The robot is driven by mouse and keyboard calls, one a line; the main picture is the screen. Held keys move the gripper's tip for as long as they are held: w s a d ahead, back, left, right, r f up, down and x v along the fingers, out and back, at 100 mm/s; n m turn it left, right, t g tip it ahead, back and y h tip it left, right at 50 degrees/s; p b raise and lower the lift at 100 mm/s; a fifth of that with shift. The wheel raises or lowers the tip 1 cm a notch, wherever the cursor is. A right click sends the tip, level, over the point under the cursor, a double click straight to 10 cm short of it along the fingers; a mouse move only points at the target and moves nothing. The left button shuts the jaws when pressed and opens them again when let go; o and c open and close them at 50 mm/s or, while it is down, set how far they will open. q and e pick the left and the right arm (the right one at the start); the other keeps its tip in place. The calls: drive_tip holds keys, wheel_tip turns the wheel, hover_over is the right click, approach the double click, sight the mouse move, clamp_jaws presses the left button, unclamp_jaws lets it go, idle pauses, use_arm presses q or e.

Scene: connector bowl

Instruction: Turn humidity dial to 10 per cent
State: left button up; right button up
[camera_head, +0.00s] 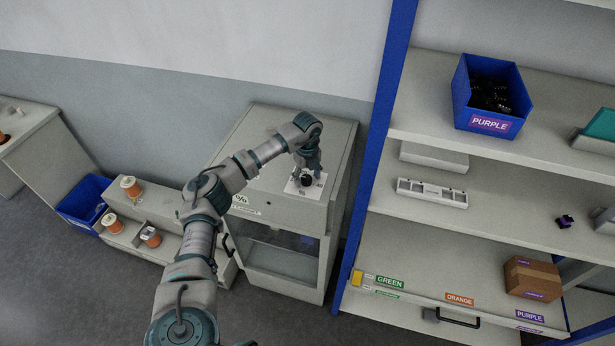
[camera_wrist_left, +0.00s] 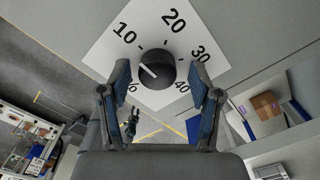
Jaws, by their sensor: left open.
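The humidity dial is a round black knob (camera_wrist_left: 157,68) on a white square plate (camera_wrist_left: 100,58) marked 10, 20, 30, 40 and %. In the left wrist view its white pointer line lies on the knob's left side, aimed up-left, near the 10 side. In the head view the knob (camera_head: 306,180) and plate (camera_head: 291,187) are on the top of a grey cabinet (camera_head: 277,207). My left gripper (camera_wrist_left: 160,78) is open, with one finger on each side of the knob. Gaps show between the fingers and the knob. My right gripper cannot be made out.
A shelf with blue posts (camera_head: 378,135) stands right of the cabinet, holding a blue PURPLE bin (camera_head: 490,95), a white strip (camera_head: 432,193) and a cardboard box (camera_head: 532,279). Orange spools (camera_head: 131,187) and a blue bin (camera_head: 84,205) are at left.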

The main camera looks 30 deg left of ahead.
sight(307, 177)
use_arm(q)
wheel_tip(307, 177, up, 12)
idle(0.4)
drive_tip(key=shift+w+a+f, duration=0.1)
drive_tip(key=shift+f, duration=0.1)
